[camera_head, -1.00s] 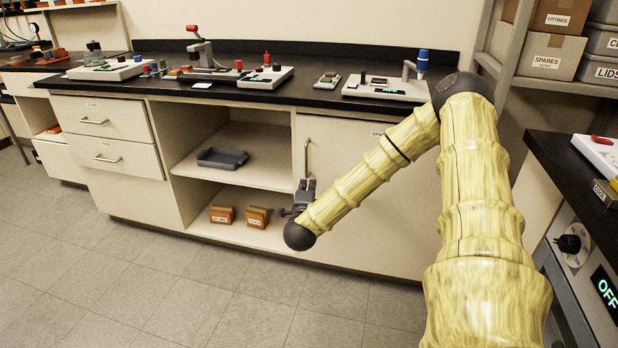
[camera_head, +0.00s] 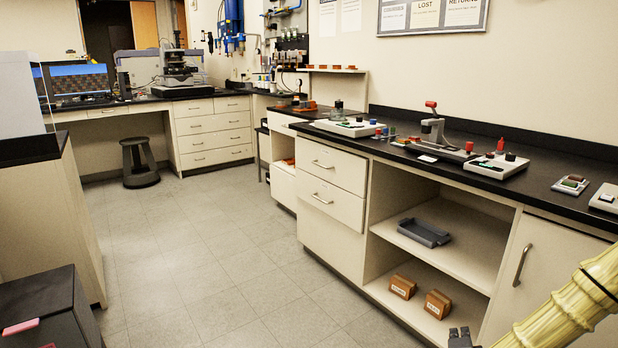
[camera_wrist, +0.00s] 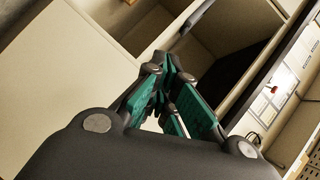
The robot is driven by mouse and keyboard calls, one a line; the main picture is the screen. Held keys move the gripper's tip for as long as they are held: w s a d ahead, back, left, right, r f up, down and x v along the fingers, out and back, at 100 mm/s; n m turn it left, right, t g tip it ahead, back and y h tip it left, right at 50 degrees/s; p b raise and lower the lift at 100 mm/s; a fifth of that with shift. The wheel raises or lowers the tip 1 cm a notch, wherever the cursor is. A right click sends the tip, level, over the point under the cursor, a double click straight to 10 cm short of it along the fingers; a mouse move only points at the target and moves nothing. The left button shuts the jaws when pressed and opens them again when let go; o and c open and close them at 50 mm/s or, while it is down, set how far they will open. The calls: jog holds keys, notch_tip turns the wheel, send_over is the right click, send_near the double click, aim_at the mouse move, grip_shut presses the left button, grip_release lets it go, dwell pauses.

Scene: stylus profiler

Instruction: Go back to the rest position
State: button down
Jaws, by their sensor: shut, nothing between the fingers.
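My gripper (camera_wrist: 165,75) is shut and empty, its green-padded fingers together in the wrist view. In the head view only the dark tip of my gripper (camera_head: 460,338) shows at the bottom edge, beside my yellow arm at lower right. It is in front of the open cabinet shelves (camera_head: 470,262), apart from the cabinet as far as I can tell. The rest of the arm is out of the head view.
Two brown boxes (camera_head: 402,287) and a grey tray (camera_head: 424,233) sit on the shelves. The black counter (camera_head: 450,185) carries several devices. A black stool (camera_head: 138,163) stands at the back left. A dark box (camera_head: 40,310) is at lower left. The floor (camera_head: 200,260) between is clear.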

jog(key=s+a+f+n+g+y, duration=0.55)
jog(key=s+a+f+n, duration=0.55)
jog(key=s+a+f, duration=0.5)
jog(key=s+a+f+n+g+y, duration=0.1)
jog(key=s+a+f+n+g, duration=0.1)
jog(key=s, duration=0.5)
jog(key=s+a+f+n+g, duration=0.2)
jog(key=s+n+g, duration=0.1)
jog(key=s, duration=0.4)
jog(key=s+a+f+n+g+y, duration=0.1)
jog(key=s+a+f+n+g, duration=0.15)
jog(key=s, duration=0.55)
notch_tip(320, 180, up, 22)
jog(key=p, duration=2.2)
jog(key=shift+h, duration=0.35)
jog(key=shift+w+r, duration=0.1)
